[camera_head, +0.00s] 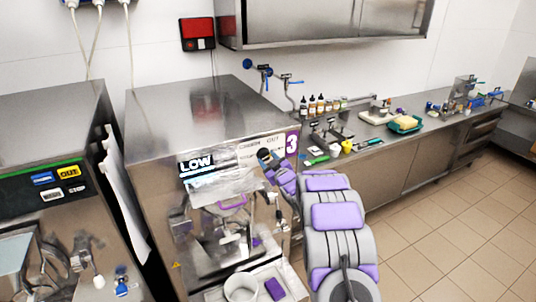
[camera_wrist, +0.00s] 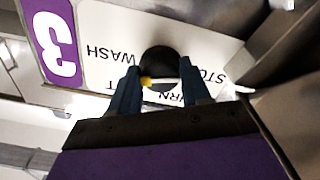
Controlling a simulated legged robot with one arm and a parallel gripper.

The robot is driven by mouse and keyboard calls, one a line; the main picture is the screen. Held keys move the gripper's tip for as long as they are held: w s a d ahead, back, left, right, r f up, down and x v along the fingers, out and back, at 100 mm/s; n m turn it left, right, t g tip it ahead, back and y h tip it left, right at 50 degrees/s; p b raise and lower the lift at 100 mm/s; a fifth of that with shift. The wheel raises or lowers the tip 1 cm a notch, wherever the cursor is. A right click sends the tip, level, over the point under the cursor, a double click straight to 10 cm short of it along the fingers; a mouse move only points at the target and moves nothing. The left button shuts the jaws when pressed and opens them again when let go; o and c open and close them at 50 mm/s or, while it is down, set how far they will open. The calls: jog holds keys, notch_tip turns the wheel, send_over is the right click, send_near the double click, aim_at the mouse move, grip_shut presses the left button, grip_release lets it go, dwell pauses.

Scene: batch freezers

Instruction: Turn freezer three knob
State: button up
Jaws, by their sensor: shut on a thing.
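Freezer three (camera_head: 195,110) is the steel machine in the middle of the head view, marked with a white 3 on a purple label (camera_head: 292,144). In the wrist view the label (camera_wrist: 55,42) stands at the upper left, upside down. The black round knob (camera_wrist: 158,58) sits on a white panel with the words WASH, STOP and part of another word. My gripper (camera_wrist: 160,74) is shut on the knob, one blue finger on each side. In the head view my gripper (camera_head: 267,157) is at the panel's right part and hides the knob.
Another freezer (camera_head: 50,130) stands at the left, with a narrow gap between. A white tub (camera_head: 241,288) and a purple block (camera_head: 274,288) are below the front of freezer three. A counter (camera_head: 375,160) with bottles and tools runs right. The tiled floor at right is clear.

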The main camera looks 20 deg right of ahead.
jog(key=m+p, duration=0.3)
jog(key=m, duration=0.1)
jog(key=shift+a+f, duration=0.15)
jog(key=shift+m, duration=0.3)
jog(key=shift+r, duration=0.2)
jog(key=o, duration=1)
jog(key=shift+o, duration=0.2)
jog(key=shift+s+f, duration=0.1)
jog(key=s+b, duration=0.2)
jog(key=s, duration=1.5)
jog(key=shift+d, duration=0.45)
jog(key=shift+f, duration=0.1)
